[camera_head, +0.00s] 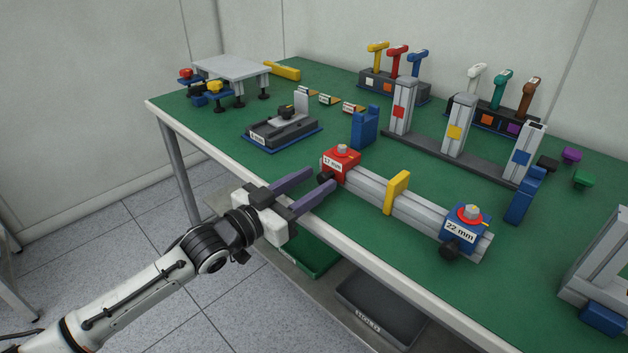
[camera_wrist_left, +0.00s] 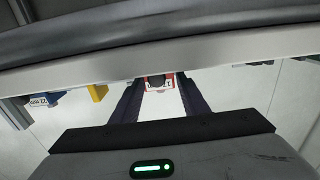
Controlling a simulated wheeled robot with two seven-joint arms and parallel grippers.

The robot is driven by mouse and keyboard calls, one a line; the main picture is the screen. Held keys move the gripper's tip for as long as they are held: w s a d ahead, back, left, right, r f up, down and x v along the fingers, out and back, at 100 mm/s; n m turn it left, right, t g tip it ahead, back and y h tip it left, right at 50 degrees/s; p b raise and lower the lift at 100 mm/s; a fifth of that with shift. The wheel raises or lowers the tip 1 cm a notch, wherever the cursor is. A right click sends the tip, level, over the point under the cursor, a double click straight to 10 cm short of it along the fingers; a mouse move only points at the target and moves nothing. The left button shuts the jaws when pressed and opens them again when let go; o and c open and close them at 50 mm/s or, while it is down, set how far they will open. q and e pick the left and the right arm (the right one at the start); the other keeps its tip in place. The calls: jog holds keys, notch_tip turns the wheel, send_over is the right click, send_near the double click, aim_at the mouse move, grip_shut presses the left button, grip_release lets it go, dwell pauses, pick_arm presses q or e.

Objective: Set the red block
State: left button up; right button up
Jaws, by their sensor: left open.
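The red block (camera_head: 340,164), labelled 17 mm, sits at the left end of a grey profile rail (camera_head: 372,186). It has a silver nut on top and a black knob at its near left side. My left gripper (camera_head: 321,178) is open, reaching across the table's front edge. Its purple fingertips are close to the red block; contact cannot be told. In the left wrist view the red block (camera_wrist_left: 156,82) shows between the fingertips, partly hidden. A blue block (camera_head: 463,226), labelled 22 mm, is at the rail's right end. My right gripper is out of view.
A yellow piece (camera_head: 396,192) straddles the rail's middle. Blue pieces (camera_head: 365,127) (camera_head: 525,196) stand behind the rail. Farther back are upright grey posts (camera_head: 459,125) and a rack of coloured handles (camera_head: 395,83). Green table surface is free left of the red block.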

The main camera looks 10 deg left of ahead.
pick_arm(q)
jog(key=v, duration=0.9)
jog(key=shift+s+a+p, duration=0.15)
jog(key=shift+a+p, duration=0.05)
jog(key=shift+p, duration=0.25)
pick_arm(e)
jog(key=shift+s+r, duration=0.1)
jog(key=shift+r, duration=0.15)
pick_arm(q)
jog(key=s+a+f+n+g+y+p, duration=0.1)
jog(key=s+f+n+g+y+p, duration=0.4)
jog(key=s+f, duration=1.7)
jog(key=s+g+y+p, duration=0.1)
jog(key=s+y+p, duration=0.1)
jog(key=s+y, duration=0.1)
jog(key=shift+s+f, duration=0.2)
jog(key=shift+f, duration=0.1)
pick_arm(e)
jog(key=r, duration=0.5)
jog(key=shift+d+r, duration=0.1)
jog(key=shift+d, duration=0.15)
